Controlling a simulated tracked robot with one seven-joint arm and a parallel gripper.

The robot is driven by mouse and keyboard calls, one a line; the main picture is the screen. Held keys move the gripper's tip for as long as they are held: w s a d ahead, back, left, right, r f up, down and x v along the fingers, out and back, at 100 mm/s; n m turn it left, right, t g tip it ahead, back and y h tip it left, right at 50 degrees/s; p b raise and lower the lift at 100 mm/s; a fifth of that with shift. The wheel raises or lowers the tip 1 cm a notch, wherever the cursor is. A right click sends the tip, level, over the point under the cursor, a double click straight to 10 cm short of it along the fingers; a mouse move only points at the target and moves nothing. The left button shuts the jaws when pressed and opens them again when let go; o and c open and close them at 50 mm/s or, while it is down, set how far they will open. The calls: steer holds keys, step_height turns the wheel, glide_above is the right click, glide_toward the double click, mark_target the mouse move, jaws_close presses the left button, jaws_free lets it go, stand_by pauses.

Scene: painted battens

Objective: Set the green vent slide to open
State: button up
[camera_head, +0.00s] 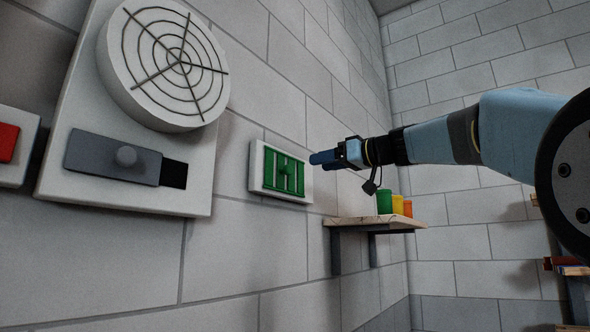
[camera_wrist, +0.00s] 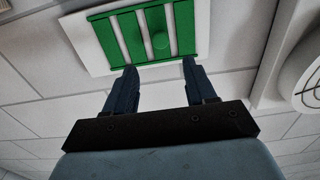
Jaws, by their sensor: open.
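The green vent slide (camera_head: 284,173) is a slatted green panel with a round knob (camera_head: 283,168) near its middle, set in a white frame (camera_head: 257,165) on the wall. In the wrist view the green vent slide (camera_wrist: 112,41) fills the top, with its knob (camera_wrist: 160,41) above the gap between the fingers and pale gaps showing between the slats. My gripper (camera_head: 318,158) is in front of the wall, to the right of the vent. Contact cannot be told.
A wooden shelf (camera_head: 350,222) with green, yellow and orange containers juts from the wall below my gripper. Left of the vent is a white panel with a round grille (camera_head: 165,62) and a grey slide (camera_head: 100,157). A red block (camera_head: 8,141) shows at the left edge.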

mark_target(290, 169)
steer(key=x, duration=0.9)
steer(key=shift+w+a, duration=0.2)
steer(key=shift+a, duration=0.15)
jaws_close()
